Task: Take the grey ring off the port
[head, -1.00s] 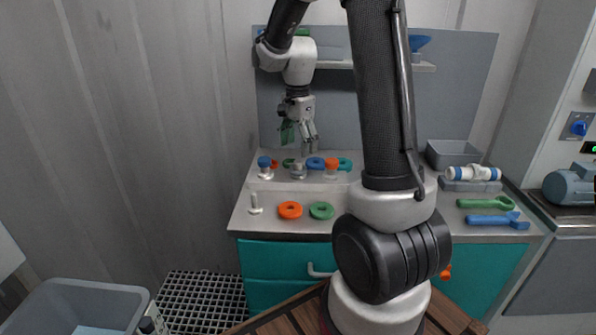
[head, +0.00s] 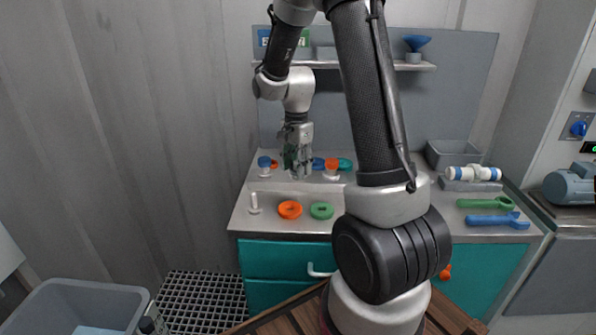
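A row of short ports stands on the raised back part of the steel worktop (head: 372,218). The left one has a blue top (head: 264,162) and the right one an orange top (head: 331,164). The grey port between them, with the grey ring, is now mostly covered by my gripper (head: 301,174). My gripper points down with its fingers low at that port. The fingers are too small and blend with the grey port, so I cannot tell whether they touch the ring or are closed on it.
An orange ring (head: 290,210), a green ring (head: 321,210) and a white peg (head: 254,204) are on the front worktop. Blue (head: 497,220) and green (head: 487,202) wrenches, a banded white cylinder (head: 473,173) and a grey bin (head: 453,151) are at right. A shelf (head: 415,66) holds a blue funnel (head: 417,42).

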